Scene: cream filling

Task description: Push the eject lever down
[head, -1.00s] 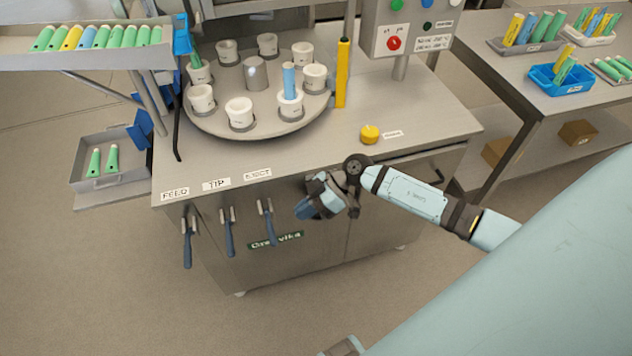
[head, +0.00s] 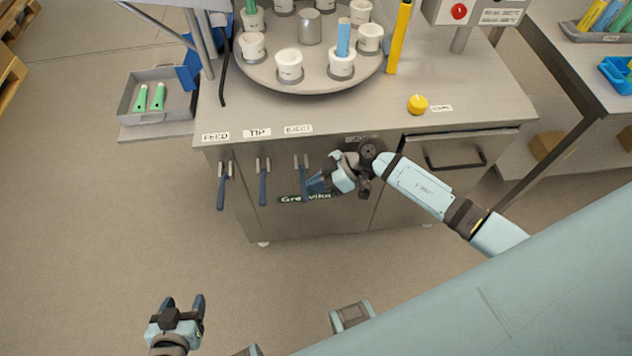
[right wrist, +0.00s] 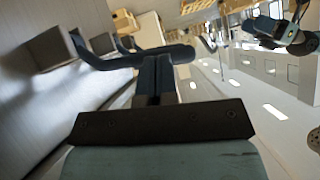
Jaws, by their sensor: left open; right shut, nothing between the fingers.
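The eject lever (head: 303,181) has a dark blue handle that hangs down from the cabinet front, below the EJECT label (head: 298,129). My right gripper (head: 314,186) is shut and empty, just right of the handle's lower part. In the right wrist view my shut fingers (right wrist: 155,80) point towards a blue lever handle (right wrist: 120,58) that lies across the picture close to their tips. I cannot tell whether they touch. My left gripper (head: 184,302) is open and empty, low over the floor in front of the cabinet, far from the levers.
The tip lever (head: 263,184) and feed lever (head: 221,190) hang to the left of the eject lever. A drawer handle (head: 455,164) sticks out at right. Above are the turntable (head: 300,90) with white cups and a yellow knob (head: 418,104). Floor in front is free.

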